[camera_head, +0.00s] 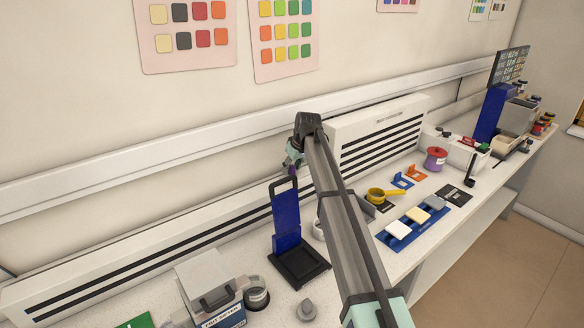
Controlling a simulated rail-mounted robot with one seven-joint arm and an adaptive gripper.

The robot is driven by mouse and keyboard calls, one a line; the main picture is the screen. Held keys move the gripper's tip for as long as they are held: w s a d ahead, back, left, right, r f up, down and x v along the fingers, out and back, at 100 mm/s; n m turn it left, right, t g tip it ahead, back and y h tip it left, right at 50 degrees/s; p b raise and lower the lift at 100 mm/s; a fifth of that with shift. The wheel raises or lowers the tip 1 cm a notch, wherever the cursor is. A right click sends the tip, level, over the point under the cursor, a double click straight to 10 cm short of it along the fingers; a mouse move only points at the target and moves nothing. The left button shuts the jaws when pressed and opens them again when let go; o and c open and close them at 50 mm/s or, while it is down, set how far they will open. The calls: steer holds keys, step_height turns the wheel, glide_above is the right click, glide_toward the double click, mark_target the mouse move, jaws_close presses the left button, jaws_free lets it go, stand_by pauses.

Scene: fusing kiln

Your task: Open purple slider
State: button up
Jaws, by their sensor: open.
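My arm reaches from the lower right up to the long white slotted unit along the back wall. My gripper (292,164) hangs at the arm's far end, small and partly hidden by my own wrist. Its fingers are hard to make out; it appears empty. A small dark purple patch shows just under it, but I cannot tell whether this is the purple slider or part of the gripper. No purple slider can be clearly made out elsewhere. Part of the slotted unit is hidden behind my arm.
A blue upright stand on a black base (299,264) is just below my gripper. A grey-white box (205,283) stands lower left. Right of my arm are a yellow ladle (377,195), a blue tray (409,243) with several tiles, and a purple jar (435,162).

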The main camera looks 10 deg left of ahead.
steer(key=shift+r, duration=0.1)
steer(key=v, duration=1.2)
steer(key=shift+d, duration=0.1)
